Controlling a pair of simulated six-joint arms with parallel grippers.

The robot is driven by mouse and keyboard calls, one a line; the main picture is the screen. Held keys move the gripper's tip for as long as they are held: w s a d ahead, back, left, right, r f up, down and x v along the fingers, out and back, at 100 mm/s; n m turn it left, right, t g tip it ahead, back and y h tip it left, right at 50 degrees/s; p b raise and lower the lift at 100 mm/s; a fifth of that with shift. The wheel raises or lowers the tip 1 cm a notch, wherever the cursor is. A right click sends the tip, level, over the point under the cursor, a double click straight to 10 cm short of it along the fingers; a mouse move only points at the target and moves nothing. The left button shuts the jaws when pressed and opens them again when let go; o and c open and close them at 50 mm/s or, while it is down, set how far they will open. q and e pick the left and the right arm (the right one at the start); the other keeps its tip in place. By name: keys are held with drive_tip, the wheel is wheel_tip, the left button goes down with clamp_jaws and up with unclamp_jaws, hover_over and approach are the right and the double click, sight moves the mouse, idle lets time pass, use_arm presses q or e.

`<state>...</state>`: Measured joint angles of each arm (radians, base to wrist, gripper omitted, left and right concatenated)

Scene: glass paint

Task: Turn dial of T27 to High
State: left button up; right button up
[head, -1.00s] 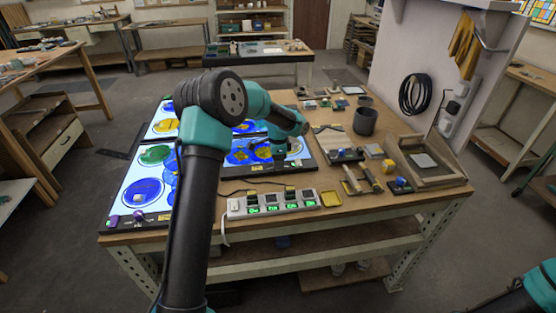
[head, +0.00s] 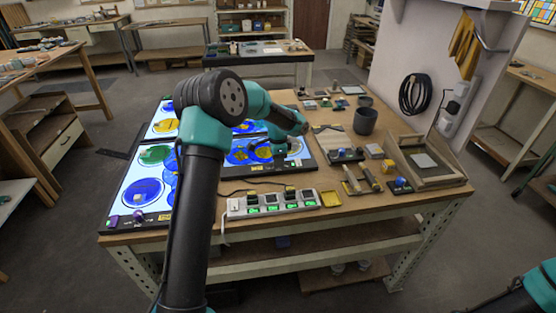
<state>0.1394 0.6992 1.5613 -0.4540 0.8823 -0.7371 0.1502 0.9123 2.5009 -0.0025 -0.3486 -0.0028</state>
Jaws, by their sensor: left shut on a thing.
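Lit light panels stand on the left half of the workbench: a left one (head: 124,192) with a purple knob (head: 138,215) at its front edge, and a middle one (head: 306,161) behind the power strip. No label reading T27 is legible. My left gripper (head: 279,163) points down over the middle panel, among blue and amber glass pieces. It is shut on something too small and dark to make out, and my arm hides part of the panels. My right gripper is outside the picture; only part of its arm shows at the lower right.
Tools, a grey cup (head: 365,121) and a wooden frame (head: 438,178) fill the right side.

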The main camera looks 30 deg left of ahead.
use_arm(q)
drive_tip(key=n, duration=0.6)
drive_tip(key=shift+n, duration=0.4)
drive_tip(key=n, duration=0.7)
drive_tip(key=shift+a, duration=0.1)
drive_tip(key=o, duration=0.9)
drive_tip(key=shift+o, duration=0.2)
